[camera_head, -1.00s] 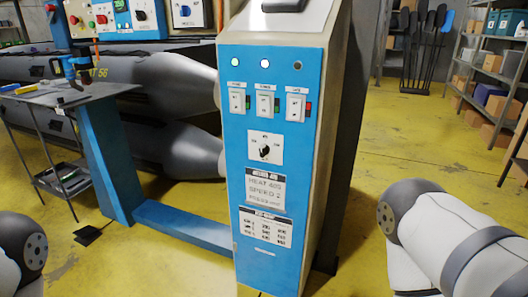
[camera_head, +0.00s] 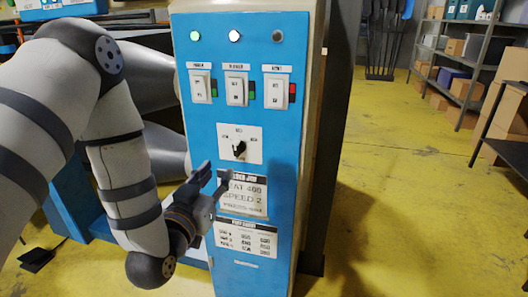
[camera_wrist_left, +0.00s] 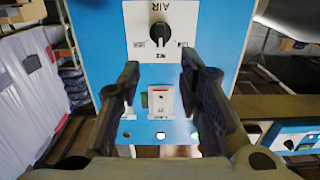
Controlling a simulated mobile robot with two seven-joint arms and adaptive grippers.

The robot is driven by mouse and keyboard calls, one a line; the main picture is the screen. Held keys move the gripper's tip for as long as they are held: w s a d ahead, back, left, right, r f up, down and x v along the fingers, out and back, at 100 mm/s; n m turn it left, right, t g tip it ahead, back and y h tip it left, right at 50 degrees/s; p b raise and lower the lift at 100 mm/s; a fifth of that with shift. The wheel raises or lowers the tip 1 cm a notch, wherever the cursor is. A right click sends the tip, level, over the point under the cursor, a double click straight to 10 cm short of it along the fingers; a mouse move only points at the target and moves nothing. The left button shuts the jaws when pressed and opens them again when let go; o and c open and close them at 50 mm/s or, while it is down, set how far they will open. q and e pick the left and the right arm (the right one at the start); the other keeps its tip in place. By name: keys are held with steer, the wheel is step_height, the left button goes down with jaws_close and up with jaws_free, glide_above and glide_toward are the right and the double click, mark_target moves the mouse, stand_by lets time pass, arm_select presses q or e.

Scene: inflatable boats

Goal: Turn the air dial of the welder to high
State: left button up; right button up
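The welder's blue control panel (camera_head: 201,124) stands upright in the middle of the head view. Its air dial, a black knob (camera_head: 239,149) on a white plate, is below the three switches. The knob also shows at the top of the left wrist view (camera_wrist_left: 160,33), on a plate marked AIR. I cannot read its setting surely. My left gripper (camera_head: 214,177) is in front of the panel, below and left of the dial in the head view. Its two fingers are apart and empty in the left wrist view (camera_wrist_left: 160,68), with the knob beyond their tips. My right gripper is out of view.
Three white rocker switches, such as the middle one (camera_head: 237,90), sit above the dial, under indicator lamps. Printed label plates (camera_head: 246,240) are below it. Grey inflatable tubes (camera_head: 166,147) lie behind my left arm. Yellow floor (camera_head: 400,190) is open at right, before shelves (camera_head: 462,85).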

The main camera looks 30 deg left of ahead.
mark_target(235, 149)
arm_select(q)
steer(key=x, duration=1.1)
steer(key=shift+w+b, duration=0.15)
steer(key=shift+b, duration=0.2)
jaws_close()
